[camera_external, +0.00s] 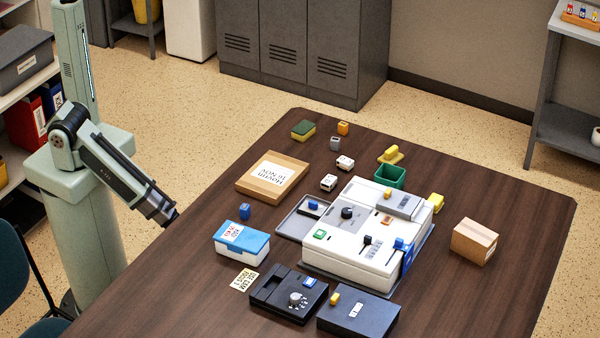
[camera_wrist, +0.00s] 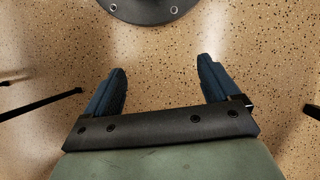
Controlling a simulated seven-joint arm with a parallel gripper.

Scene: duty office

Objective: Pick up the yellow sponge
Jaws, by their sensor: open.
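A yellow sponge with a green top (camera_external: 303,130) lies near the far left edge of the dark wooden table (camera_external: 490,300). It is not visible in the wrist view. My gripper (camera_external: 170,216) is beside the table's left edge, well apart from the sponge; its fingers are hard to make out there. In the wrist view my gripper (camera_wrist: 162,65) shows two dark blue fingers spread wide, empty, with speckled floor beneath them.
A white machine (camera_external: 330,258), green bin (camera_external: 390,177), blue-lidded box (camera_external: 243,251) and carton (camera_external: 474,241) occupy the table. The right side has free room.

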